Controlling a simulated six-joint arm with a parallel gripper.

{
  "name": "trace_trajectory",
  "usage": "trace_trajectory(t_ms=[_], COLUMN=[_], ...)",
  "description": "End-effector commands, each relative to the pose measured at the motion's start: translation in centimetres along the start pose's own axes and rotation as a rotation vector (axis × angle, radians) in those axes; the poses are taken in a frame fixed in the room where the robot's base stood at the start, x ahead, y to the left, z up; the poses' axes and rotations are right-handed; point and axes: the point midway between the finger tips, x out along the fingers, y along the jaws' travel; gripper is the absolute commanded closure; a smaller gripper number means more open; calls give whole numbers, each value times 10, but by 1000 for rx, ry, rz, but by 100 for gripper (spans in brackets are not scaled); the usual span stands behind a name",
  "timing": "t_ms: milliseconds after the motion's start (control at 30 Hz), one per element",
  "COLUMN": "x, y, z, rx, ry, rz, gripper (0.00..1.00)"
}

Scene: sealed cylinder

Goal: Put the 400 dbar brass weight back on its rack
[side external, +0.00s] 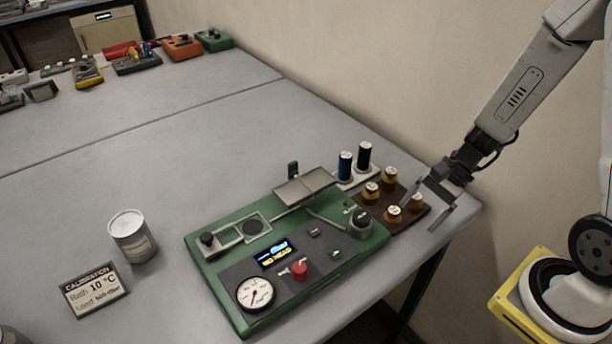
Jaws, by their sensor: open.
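Several brass weights with pale, marked tops stand on a dark brown rack (422,219) at the right of the green apparatus. One is at the back left (371,193), one at the back right (389,179), one at the front left (394,215) and one at the front right (416,203). The markings are too small to read, so I cannot tell which is the 400 dbar weight. My gripper (419,214) is open, at the rack's right side. Its fingers appear on either side of the front right weight; I cannot tell whether they touch it.
The green apparatus (210,281) has a gauge, red knob and lit display. Blue (345,166) and black (364,157) cylinders stand behind the rack. A white can (133,238) and calibration card (94,290) are at left. The wall is close behind; the table's middle is clear.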

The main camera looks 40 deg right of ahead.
Motion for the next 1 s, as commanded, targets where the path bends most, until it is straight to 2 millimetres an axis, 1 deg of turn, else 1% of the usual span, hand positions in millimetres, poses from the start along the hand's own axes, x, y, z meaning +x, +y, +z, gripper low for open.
trace_trajectory(t_ms=[33,133,300,467,600,700,800,1000], x=[0,-2,-10,-19,-26,-30,-32,-33], y=[4,12,14,6,-6,-14,-19,-22], z=[4,7,9,13,19,23,27,28], rx=[-95,-276,-598,-914,-1158,-1284,-1363,-1404], ry=[39,117,252,378,471,516,544,558], rz=[52,150,288,387,443,466,478,485], gripper=[8,8,8,8,8,8,8,8])
